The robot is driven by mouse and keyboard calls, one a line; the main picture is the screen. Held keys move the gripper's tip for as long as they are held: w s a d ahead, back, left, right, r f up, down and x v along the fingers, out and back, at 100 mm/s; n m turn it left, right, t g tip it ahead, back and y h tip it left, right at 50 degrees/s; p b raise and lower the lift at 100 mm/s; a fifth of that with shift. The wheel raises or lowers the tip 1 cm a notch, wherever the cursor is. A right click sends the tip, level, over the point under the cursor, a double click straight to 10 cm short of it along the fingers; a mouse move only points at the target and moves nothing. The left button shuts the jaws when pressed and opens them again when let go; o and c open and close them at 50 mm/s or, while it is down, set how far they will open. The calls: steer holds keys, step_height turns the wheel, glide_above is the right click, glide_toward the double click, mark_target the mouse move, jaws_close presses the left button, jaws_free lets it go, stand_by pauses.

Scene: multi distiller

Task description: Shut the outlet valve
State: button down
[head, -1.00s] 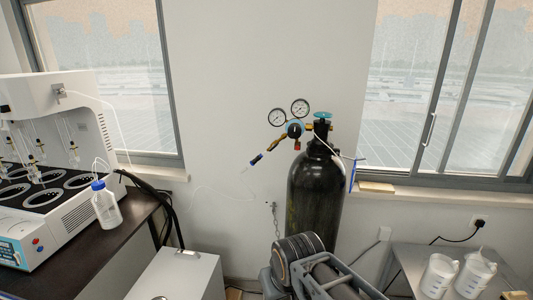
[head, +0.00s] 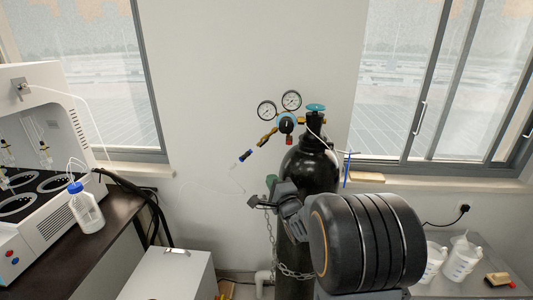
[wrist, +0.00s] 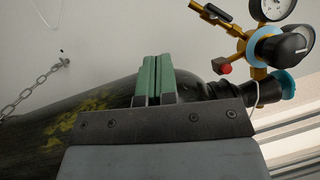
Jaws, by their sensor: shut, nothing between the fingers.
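A regulator (head: 286,123) with two round gauges stands on top of a black gas cylinder (head: 318,168). A brass outlet line (head: 268,138) slopes down left from it to a blue-tipped hose end. A black knob (wrist: 297,45) sits on the regulator. My gripper (head: 270,184) is in front of the cylinder, below the outlet line and apart from it. Its green fingers (wrist: 153,78) are together and empty.
A teal top handwheel (head: 316,107) caps the cylinder. A chain (head: 270,240) hangs at its left. A white distiller (head: 40,125) and a capped bottle (head: 86,208) stand at left. White jugs (head: 462,260) stand at right. The wall left of the regulator is clear.

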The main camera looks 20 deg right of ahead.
mark_target(264, 142)
steer(key=w+r+m+t+y+p, duration=0.3)
steer(key=w+r+m+t+p, duration=0.1)
steer(key=w+r, duration=0.2)
steer(key=shift+w+d, duration=0.4)
steer(key=shift+d, duration=0.05)
stand_by(0.4)
steer(key=shift+a, duration=0.1)
